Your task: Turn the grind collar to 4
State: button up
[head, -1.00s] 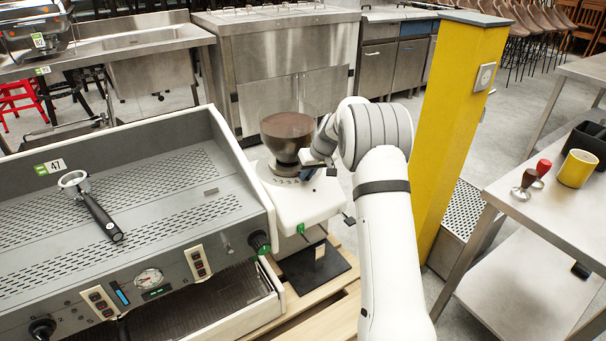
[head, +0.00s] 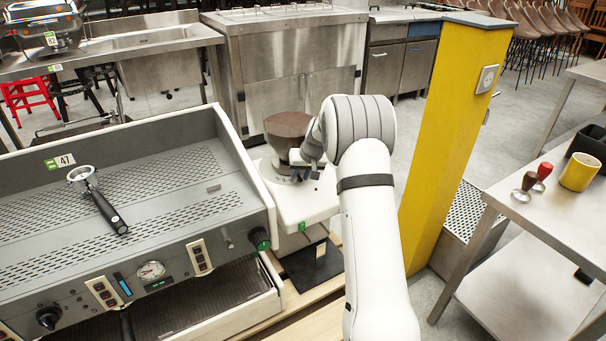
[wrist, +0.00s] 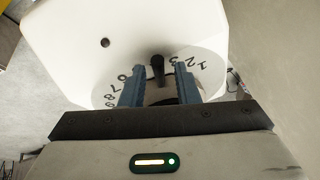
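The coffee grinder (head: 305,207) is white, with a brown hopper (head: 288,126) on top. Its grind collar lies below the hopper, mostly hidden by my arm in the head view. In the wrist view the pale collar (wrist: 205,81) carries black numerals; 1, 2, 3 read at right and 6 to 9 at left, while 4 and 5 cannot be made out. A dark peg (wrist: 157,66) stands up at the middle. My gripper (wrist: 159,72) has its two blue fingers apart, one on each side of the peg, with gaps visible. It also shows beside the collar in the head view (head: 304,172).
An espresso machine (head: 150,200) with a portafilter (head: 98,199) on top stands close at left. A yellow pillar (head: 455,130) rises to the right of my arm. A steel table (head: 540,215) at right holds a yellow cup (head: 580,171) and tampers.

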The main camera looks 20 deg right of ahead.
jog(key=shift+o, duration=0.3)
jog(key=shift+d, duration=0.1)
jog(key=p+v, duration=0.1)
jog(key=v, duration=0.6)
jog(key=shift+s+r, duration=0.2)
jog(key=shift+r, duration=0.1)
